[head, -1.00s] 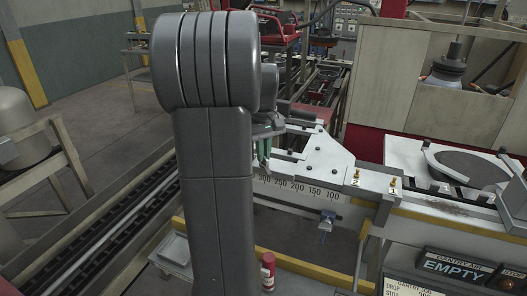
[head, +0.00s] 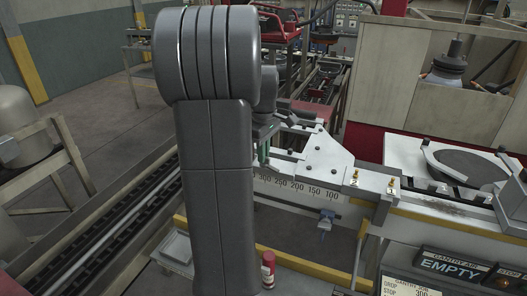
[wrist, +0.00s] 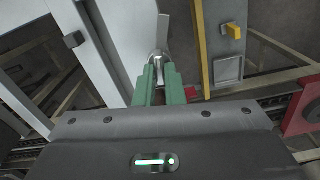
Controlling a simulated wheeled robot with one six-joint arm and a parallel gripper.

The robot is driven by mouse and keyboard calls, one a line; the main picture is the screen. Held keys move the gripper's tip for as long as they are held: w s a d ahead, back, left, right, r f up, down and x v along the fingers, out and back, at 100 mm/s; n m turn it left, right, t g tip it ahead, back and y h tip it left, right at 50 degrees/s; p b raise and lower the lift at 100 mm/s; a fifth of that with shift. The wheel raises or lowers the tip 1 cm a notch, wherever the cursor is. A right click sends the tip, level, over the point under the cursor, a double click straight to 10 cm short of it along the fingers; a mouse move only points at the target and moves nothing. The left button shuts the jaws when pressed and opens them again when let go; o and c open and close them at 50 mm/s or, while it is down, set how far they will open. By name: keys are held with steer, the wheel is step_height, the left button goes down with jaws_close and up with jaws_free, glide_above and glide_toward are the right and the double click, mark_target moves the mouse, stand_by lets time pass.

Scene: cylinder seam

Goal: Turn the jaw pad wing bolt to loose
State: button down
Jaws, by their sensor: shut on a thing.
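My gripper (wrist: 160,86) shows in the wrist view with its two green fingers close together. They are shut on a small round metal piece (wrist: 158,56), which looks like the wing bolt; its wings are mostly hidden between the fingers. A pale plate (wrist: 140,22) lies just beyond it. In the head view my gripper (head: 263,153) is at the white rail, left of the white angled bracket (head: 325,157). My own arm hides much of it there, and I cannot make out the bolt in that view.
The rail carries a number scale (head: 297,187). Two brass fittings (head: 354,176) stand to the right of the bracket. A blue fitting (head: 326,221) hangs below the rail. A red cylinder (head: 268,268) stands in front. The control panel (head: 450,265) reads EMPTY.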

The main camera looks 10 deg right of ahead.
stand_by(0.4)
steer(key=c, duration=1.5)
jaws_free()
step_height(320, 180, up, 14)
steer(key=shift+f+b, duration=0.1)
steer(key=shift+b, duration=0.5)
step_height(320, 180, down, 14)
steer(key=shift+r+p, duration=0.1)
steer(key=shift+p, duration=0.45)
